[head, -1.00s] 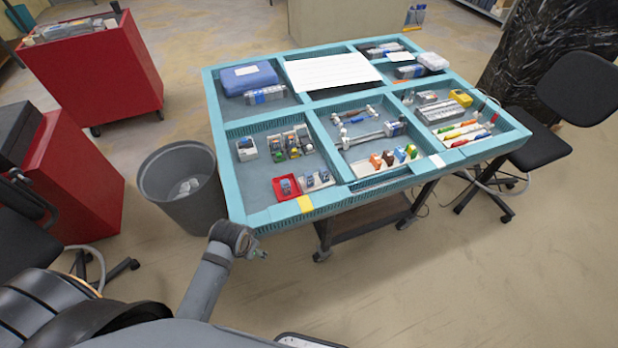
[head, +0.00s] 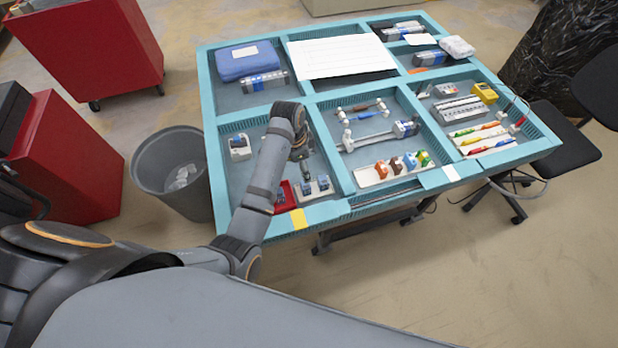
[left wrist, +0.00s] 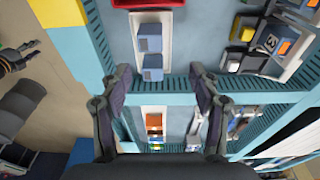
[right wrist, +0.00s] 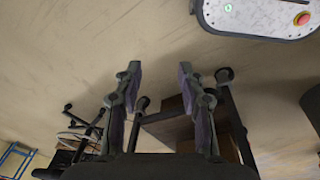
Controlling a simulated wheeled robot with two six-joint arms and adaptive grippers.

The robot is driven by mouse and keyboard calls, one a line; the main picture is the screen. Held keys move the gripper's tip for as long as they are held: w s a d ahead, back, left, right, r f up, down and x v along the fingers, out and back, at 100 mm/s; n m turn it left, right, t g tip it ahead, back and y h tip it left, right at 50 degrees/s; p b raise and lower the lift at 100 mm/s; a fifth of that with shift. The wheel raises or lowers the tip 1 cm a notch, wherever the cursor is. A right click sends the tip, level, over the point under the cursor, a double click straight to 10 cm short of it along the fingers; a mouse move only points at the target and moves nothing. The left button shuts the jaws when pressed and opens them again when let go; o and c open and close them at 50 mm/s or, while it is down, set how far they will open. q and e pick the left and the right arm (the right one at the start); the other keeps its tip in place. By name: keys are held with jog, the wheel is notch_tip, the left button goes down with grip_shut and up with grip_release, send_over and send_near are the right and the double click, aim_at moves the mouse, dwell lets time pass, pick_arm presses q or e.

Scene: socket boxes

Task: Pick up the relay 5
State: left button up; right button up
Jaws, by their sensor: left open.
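My left gripper (head: 300,150) is over the front left compartment of the teal table, empty. In the left wrist view its fingers (left wrist: 160,76) are spread wide. Two blue-grey relays (left wrist: 150,38) stand on a white strip there, beyond the fingertips, and the strip also shows in the head view (head: 315,189). I cannot tell which is relay 5. My right gripper (right wrist: 160,70) is open and empty above the floor.
A red tray (head: 285,196) lies beside the white strip. Teal dividers (head: 328,148) border the compartment. A neighbouring compartment holds coloured blocks (head: 395,166) and rods. A grey bin (head: 175,170) stands left of the table.

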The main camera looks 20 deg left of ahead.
aim_at(305, 184)
pick_arm(q)
jog(key=f, duration=0.1)
jog(key=s+f, duration=0.2)
jog(key=shift+d+p, duration=0.25)
jog(key=shift+p, duration=0.05)
pick_arm(e)
jog(key=s, duration=0.9)
pick_arm(q)
jog(key=shift+w+d+f, duration=0.1)
jog(key=shift+w+f, duration=0.5)
notch_tip(305, 184, down, 2)
jog(key=shift+s+f+p, duration=0.1)
jog(key=shift+s+p, duration=0.05)
jog(key=shift+p, duration=0.6)
notch_tip(305, 184, down, 2)
jog(key=shift+s+d+f, duration=0.1)
jog(key=shift+s, duration=0.05)
jog(key=shift+f, duration=0.3)
jog(key=c, duration=0.9)
grip_shut()
pick_arm(e)
jog(key=w, duration=0.1)
jog(key=w+r, duration=0.1)
jog(key=w, duration=0.1)
jog(key=w+r, duration=0.1)
jog(key=shift+w, duration=0.35)
pick_arm(q)
jog(key=shift+r, duration=0.1)
pick_arm(e)
jog(key=shift+r, duration=0.1)
